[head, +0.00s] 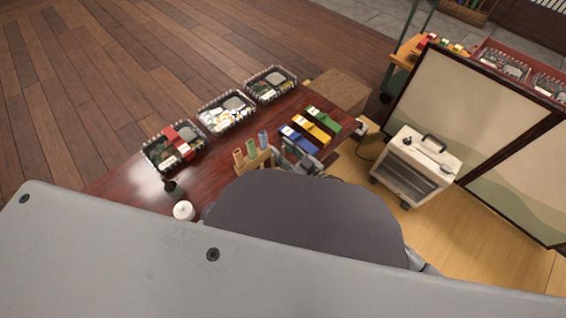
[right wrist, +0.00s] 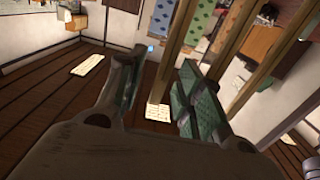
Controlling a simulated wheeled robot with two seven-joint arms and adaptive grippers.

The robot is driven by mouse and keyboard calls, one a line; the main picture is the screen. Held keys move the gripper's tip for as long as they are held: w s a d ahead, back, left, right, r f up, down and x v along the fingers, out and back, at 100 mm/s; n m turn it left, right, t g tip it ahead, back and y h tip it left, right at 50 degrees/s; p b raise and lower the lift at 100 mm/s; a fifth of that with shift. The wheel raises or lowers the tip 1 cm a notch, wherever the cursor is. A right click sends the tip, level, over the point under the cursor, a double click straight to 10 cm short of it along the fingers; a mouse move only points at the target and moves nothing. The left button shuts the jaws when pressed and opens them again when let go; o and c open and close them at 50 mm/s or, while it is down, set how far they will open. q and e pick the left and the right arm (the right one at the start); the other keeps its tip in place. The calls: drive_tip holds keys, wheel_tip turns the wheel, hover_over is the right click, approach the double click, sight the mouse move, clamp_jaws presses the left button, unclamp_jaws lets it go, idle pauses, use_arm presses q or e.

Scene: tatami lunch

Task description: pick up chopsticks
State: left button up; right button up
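No bare chopsticks can be made out for certain. Blue (head: 298,141), yellow (head: 311,128) and green (head: 324,119) slim packets with pale bands lie side by side on the dark red table; I cannot tell whether they hold chopsticks. My right gripper (head: 310,166) is partly hidden behind my own dark body part, near the close end of the blue packet. In the right wrist view its two fingers (right wrist: 160,88) stand apart with nothing visibly held. Long wooden bars (right wrist: 168,55) pass behind and beside the right finger. My left gripper is not in view.
Several clear-sided lunch boxes (head: 226,112) line the table's (head: 205,175) far edge. A wooden stand (head: 256,162) with coloured tubes, a dark cup (head: 174,190) and a white lidded pot (head: 183,210) stand nearer. A white heater (head: 416,165) and folding screen (head: 480,95) stand right.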

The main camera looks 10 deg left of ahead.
drive_tip(key=shift+c, duration=0.3)
drive_tip(key=c, duration=0.7)
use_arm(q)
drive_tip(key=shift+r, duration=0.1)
use_arm(e)
drive_tip(key=shift+r, duration=0.1)
drive_tip(key=shift+r+p, duration=0.7)
drive_tip(key=shift+r, duration=0.4)
wheel_tip(320, 180, up, 6)
drive_tip(key=p, duration=0.3)
drive_tip(key=shift+f, duration=0.15)
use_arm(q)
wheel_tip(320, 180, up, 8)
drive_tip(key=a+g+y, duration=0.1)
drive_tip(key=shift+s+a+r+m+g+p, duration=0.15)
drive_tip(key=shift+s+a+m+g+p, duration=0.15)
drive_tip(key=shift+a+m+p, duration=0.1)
use_arm(e)
drive_tip(key=shift+r, duration=0.95)
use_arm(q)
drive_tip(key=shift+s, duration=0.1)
use_arm(e)
drive_tip(key=shift+r, duration=0.15)
